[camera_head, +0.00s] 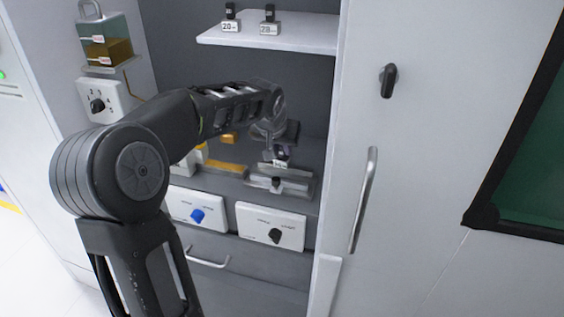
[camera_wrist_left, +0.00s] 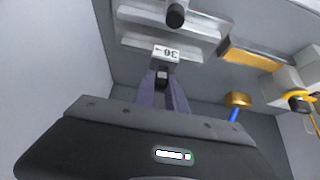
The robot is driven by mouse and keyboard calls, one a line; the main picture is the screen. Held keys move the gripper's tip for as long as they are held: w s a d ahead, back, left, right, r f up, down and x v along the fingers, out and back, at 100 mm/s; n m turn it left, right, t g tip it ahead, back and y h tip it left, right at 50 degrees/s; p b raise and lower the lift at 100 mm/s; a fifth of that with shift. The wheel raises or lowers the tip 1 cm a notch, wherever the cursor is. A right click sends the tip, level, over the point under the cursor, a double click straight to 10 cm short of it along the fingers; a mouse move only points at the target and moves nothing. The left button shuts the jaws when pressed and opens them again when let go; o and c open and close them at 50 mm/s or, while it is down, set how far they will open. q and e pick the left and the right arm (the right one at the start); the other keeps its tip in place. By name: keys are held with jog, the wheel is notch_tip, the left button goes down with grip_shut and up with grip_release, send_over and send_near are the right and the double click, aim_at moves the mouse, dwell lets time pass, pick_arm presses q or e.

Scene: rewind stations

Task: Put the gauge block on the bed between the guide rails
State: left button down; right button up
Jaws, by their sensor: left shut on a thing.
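My left gripper (camera_head: 277,148) reaches into the open cabinet bay and points down. It is shut on the gauge block (camera_wrist_left: 166,53), a small pale block with a black knob and a label that seems to read 30. The block (camera_head: 281,163) is partly covered by the gripper in the head view. The bed with its metal guide rails (camera_head: 295,186) lies just in front of and below the block. In the wrist view the block overlaps the edge of the rails (camera_wrist_left: 200,44); I cannot tell whether they touch. My right gripper is not in view.
Two knobbed blocks, labelled 20 (camera_head: 230,26) and 28 (camera_head: 270,28), stand on the upper shelf (camera_head: 310,38). A brass-coloured bar (camera_head: 226,169) lies left of the bed. Below are panels with a blue knob (camera_head: 197,215) and a black knob (camera_head: 275,235). A door handle (camera_head: 363,200) is right.

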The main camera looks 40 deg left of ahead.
aim_at(281, 158)
pick_arm(q)
jog(key=shift+f, duration=0.2)
jog(key=shift+f, duration=1.9)
jog(key=shift+f, duration=0.25)
jog(key=c, duration=1.4)
grip_release()
jog(key=shift+r, duration=0.1)
jog(key=shift+o, duration=0.2)
jog(key=shift+r, duration=0.1)
jog(key=shift+r, duration=0.2)
jog(key=v, duration=1.1)
jog(key=shift+s+r+b, duration=0.25)
jog(key=shift+r+b, duration=0.05)
jog(key=shift+b, duration=0.15)
